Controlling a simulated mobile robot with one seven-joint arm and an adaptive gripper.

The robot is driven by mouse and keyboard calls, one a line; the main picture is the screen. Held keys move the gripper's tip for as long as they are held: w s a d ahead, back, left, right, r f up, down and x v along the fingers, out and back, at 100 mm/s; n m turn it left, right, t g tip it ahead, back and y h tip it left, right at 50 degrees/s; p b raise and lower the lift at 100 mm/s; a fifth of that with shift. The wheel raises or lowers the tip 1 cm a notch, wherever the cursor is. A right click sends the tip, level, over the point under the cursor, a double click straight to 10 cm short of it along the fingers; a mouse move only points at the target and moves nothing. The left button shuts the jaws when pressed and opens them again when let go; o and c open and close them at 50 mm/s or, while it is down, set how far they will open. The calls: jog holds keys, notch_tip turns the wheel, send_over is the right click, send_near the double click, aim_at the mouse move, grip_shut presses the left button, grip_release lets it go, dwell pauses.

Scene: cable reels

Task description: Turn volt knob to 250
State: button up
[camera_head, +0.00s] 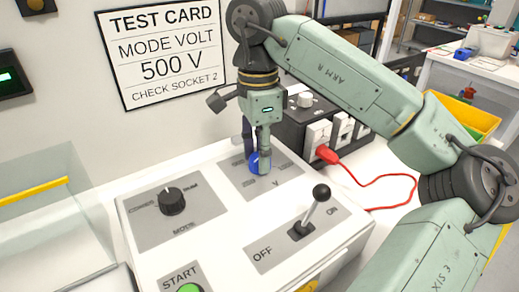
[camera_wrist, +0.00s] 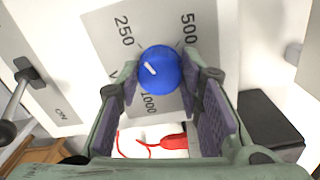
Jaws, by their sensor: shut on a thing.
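The blue volt knob (camera_wrist: 160,72) sits on a grey dial plate (camera_wrist: 100,22) marked 250, 500 and 1000. In the wrist view its white pointer line is on the upper left side, slanting roughly toward the 250 mark; exact alignment is hard to tell. My gripper (camera_wrist: 160,82) is shut on the knob, one finger on each side. In the head view my gripper (camera_head: 259,160) comes down from above onto the blue knob (camera_head: 265,162) on the white test panel (camera_head: 128,238). The fingers hide part of the knob and most of its scale there.
The black mode knob (camera_head: 172,201) stands left of the volt knob, and an upright lever (camera_head: 313,208) stands in front, near OFF. A green start button (camera_head: 190,289) is at the front. Behind are a socket box (camera_head: 290,130) with a red plug (camera_head: 327,154) and a test card (camera_head: 163,52) reading 500 V.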

jog(key=shift+n, duration=0.6)
jog(key=o, duration=1.2)
jog(key=r, duration=1.2)
jog(key=shift+w+a, duration=0.1)
jog(key=shift+w, duration=0.1)
